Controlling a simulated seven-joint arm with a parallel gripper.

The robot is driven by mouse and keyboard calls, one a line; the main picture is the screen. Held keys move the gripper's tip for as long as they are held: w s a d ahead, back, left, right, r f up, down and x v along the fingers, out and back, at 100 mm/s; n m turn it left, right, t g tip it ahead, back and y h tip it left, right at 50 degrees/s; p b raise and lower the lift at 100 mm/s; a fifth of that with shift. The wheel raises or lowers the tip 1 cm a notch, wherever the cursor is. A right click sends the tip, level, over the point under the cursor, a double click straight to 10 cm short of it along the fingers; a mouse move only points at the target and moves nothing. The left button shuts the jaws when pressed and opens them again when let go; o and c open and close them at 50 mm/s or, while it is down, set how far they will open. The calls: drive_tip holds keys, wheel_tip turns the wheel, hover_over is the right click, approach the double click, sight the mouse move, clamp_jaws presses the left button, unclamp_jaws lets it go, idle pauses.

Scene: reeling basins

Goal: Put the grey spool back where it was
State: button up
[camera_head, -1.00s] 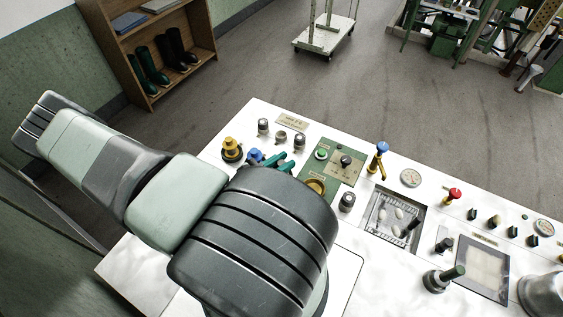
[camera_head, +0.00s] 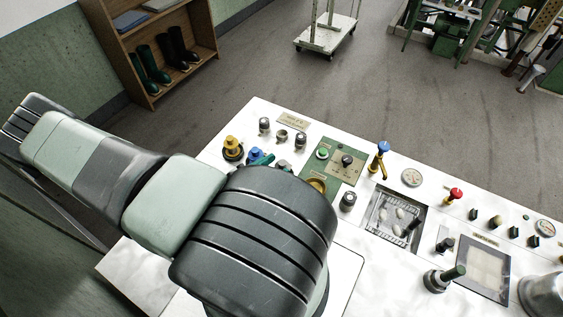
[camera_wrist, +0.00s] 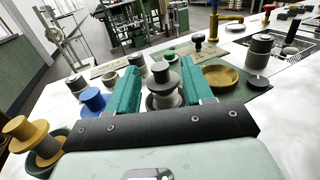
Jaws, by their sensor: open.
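The grey spool (camera_wrist: 166,78), with a dark top flange and paler body, stands upright between the two teal fingers of my gripper (camera_wrist: 162,88) in the wrist view. The fingers are apart, one on each side of it, and I cannot tell whether either touches it. Its lower end is partly hidden by the gripper's front edge. In the head view my gripper is mostly hidden behind my arm; only a bit of a teal finger shows beside the blue spool (camera_head: 253,153). The blue spool also stands left of the fingers in the wrist view (camera_wrist: 94,101).
A yellow spool (camera_wrist: 34,140) stands at the left. Other grey pieces (camera_wrist: 76,84) stand behind the fingers. A round yellow-brown dish (camera_wrist: 220,76) lies just right of the fingers, on a green panel (camera_head: 341,163). A blue-topped yellow lever (camera_head: 381,156) rises further right.

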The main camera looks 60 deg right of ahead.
drive_tip(key=v, duration=0.8)
drive_tip(key=shift+w+a, duration=0.1)
drive_tip(key=shift+a, duration=0.2)
drive_tip(key=shift+w+a+r, duration=0.1)
drive_tip(key=shift+w+r, duration=0.05)
drive_tip(key=w+a+r+m+t+y, duration=0.1)
drive_tip(key=w+a+r+m+y, duration=0.35)
drive_tip(key=r, duration=0.45)
drive_tip(key=w+a+r+m+y, duration=0.3)
drive_tip(key=a+r+m+y, duration=0.15)
drive_tip(key=r, duration=0.55)
drive_tip(key=s+a+r+m+t+y, duration=0.2)
drive_tip(key=s+a+r+t+y, duration=0.1)
drive_tip(key=r, duration=0.7)
drive_tip(key=s+a+r+m+t+y, duration=0.2)
drive_tip(key=a+r+t, duration=0.4)
drive_tip(key=r, duration=0.5)
drive_tip(key=s+t+y, duration=0.1)
drive_tip(key=t+y, duration=0.1)
drive_tip(key=shift+s+t+y, duration=0.15)
drive_tip(key=shift+t+y, duration=0.15)
drive_tip(key=shift+a, duration=0.1)
